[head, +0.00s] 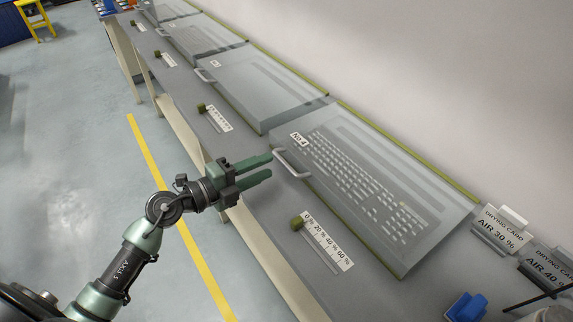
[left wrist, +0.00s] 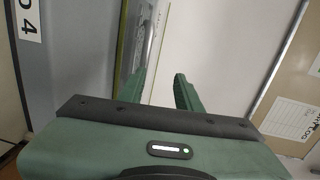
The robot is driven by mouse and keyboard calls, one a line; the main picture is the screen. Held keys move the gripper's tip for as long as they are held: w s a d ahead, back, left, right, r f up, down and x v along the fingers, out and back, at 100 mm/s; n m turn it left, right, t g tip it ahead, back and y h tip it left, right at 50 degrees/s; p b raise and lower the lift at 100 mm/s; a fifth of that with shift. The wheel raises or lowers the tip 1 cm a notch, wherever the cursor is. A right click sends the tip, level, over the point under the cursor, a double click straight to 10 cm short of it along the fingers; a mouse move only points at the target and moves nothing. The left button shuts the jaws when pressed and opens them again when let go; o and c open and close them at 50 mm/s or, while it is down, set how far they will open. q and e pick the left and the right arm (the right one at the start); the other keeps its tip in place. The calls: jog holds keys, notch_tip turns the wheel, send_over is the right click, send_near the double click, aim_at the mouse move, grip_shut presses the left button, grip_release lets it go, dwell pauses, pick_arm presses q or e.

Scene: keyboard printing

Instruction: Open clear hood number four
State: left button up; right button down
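Clear hood number four (head: 375,175) is a low transparent cover, lying shut over a keyboard (head: 370,190) at the near end of the bench. Its "No 4" label (head: 299,139) sits at the left corner, and part of that label also shows in the left wrist view (left wrist: 28,20). A pale bar handle (head: 291,163) sticks out from its front left edge. My left gripper (head: 271,167) is open and empty, its green fingers pointing right, just left of the handle and apparently not touching it. My right gripper is not in view.
A slider with a percent scale (head: 328,243) and green knob (head: 297,222) is on the bench in front of the hood. More clear hoods (head: 255,88) line the bench behind. Drying cards (head: 500,229) and a blue object (head: 466,307) stand at the right.

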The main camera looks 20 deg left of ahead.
aim_at(286, 164)
pick_arm(q)
jog(key=shift+a+f+m+g, duration=0.15)
jog(key=shift+f+m+g, duration=0.2)
jog(key=shift+f, duration=0.4)
jog(key=shift+f+g, duration=0.25)
jog(key=x, duration=0.7)
jog(key=shift+w+d+p, duration=0.2)
jog(key=shift+w+p, duration=0.05)
jog(key=shift+p, duration=0.1)
grip_shut()
jog(key=shift+f, duration=0.1)
